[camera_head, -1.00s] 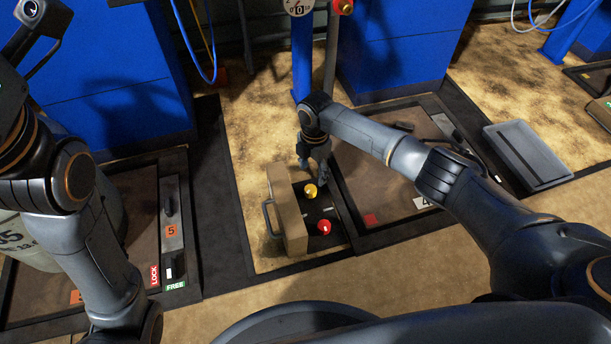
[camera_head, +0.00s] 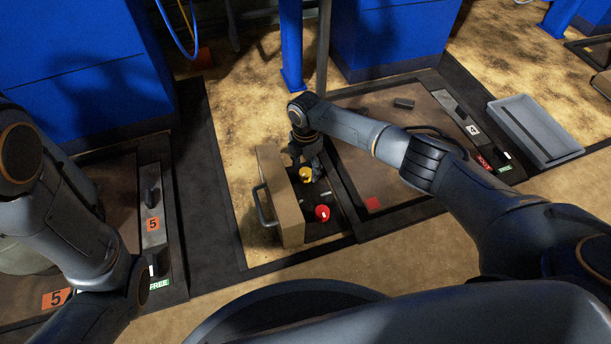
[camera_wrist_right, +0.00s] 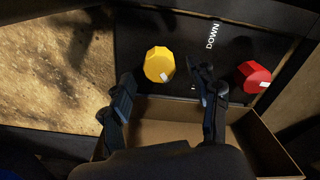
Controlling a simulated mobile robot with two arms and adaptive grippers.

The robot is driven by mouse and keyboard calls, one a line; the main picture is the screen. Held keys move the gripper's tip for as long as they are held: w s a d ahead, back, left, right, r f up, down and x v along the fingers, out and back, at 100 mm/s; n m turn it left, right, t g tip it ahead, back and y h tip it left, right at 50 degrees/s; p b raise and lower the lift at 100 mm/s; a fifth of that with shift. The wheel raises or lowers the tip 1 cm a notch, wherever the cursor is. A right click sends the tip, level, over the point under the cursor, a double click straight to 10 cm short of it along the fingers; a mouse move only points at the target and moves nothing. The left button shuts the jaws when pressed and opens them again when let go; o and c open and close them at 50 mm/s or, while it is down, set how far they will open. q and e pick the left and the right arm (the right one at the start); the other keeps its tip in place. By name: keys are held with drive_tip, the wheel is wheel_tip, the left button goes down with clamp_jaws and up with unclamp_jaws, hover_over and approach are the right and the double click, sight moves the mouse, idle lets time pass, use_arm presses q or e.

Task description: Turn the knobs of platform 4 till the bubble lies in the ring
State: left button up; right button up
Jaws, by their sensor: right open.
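The yellow knob (camera_head: 306,174) and the red knob (camera_head: 322,213) sit on a dark panel beside platform 4 (camera_head: 400,120). In the right wrist view the yellow knob (camera_wrist_right: 159,64) lies just beyond and between my open fingertips, and the red knob (camera_wrist_right: 254,77) is to the right, outside them. My right gripper (camera_wrist_right: 163,90) is open and empty; in the head view it (camera_head: 305,158) is at the yellow knob's far side. Whether a finger touches the knob I cannot tell. The left arm shows at the left, its gripper out of view. No bubble or ring can be made out.
An opened tan lid with a handle (camera_head: 280,200) stands beside the knobs. The panel reads "DOWN" between the knobs. A grey tray (camera_head: 535,130) lies right of platform 4. Platform 5 (camera_head: 90,200) is at the left. Blue cabinets stand behind.

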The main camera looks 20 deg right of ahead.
drive_tip(key=shift+f+b, duration=0.4)
drive_tip(key=shift+f, duration=0.5)
drive_tip(key=c, duration=1.2)
drive_tip(key=shift+r+m+p, duration=0.2)
drive_tip(key=shift+m+p, duration=0.7)
drive_tip(key=shift+p, duration=0.2)
drive_tip(key=shift+m+p, duration=0.9)
drive_tip(key=shift+m, duration=0.3)
drive_tip(key=m+p, duration=0.1)
drive_tip(key=m, duration=0.2)
drive_tip(key=shift+f, duration=0.1)
drive_tip(key=shift+m+p, duration=0.55)
drive_tip(key=shift+m, duration=0.75)
drive_tip(key=shift+f, duration=0.1)
